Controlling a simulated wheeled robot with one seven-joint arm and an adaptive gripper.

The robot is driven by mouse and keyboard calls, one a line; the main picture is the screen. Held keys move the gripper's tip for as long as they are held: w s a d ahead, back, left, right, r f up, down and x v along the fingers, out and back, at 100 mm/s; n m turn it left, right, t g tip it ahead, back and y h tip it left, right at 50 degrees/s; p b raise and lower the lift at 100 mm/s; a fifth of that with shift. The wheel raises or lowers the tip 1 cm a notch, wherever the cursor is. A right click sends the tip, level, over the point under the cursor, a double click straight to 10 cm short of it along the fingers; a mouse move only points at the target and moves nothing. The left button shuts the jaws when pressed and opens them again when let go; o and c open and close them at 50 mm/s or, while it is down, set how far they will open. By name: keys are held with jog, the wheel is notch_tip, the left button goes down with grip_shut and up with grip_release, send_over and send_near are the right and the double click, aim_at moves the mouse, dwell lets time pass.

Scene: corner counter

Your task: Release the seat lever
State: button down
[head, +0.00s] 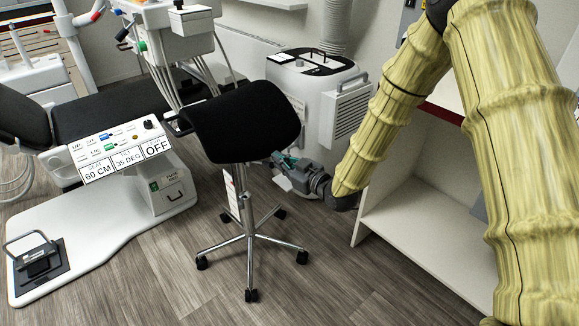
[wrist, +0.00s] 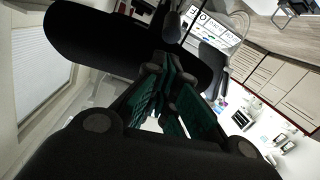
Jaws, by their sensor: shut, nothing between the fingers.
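The stool has a black saddle seat (head: 245,120) on a chrome column (head: 249,215) with a wheeled base. In the wrist view the seat's dark underside (wrist: 90,40) fills the upper left. A dark rounded paddle (wrist: 173,26), which looks like the seat lever, shows just past my fingertips. I cannot tell whether they touch it. I cannot make out the lever in the head view. My gripper (head: 279,160) is at the right of the stool, low beside the seat's edge, pointing left toward the column. Its green-padded fingers (wrist: 164,72) are shut and empty.
A white cart (head: 315,100) stands behind my gripper. An open white shelf unit (head: 425,215) is at the right, close to my arm. The dental chair's control panel (head: 120,145) and white base (head: 110,235) are at left. The wooden floor in front is clear.

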aim_at(264, 152)
jog(key=shift+x, duration=2.05)
jog(key=shift+f, duration=0.1)
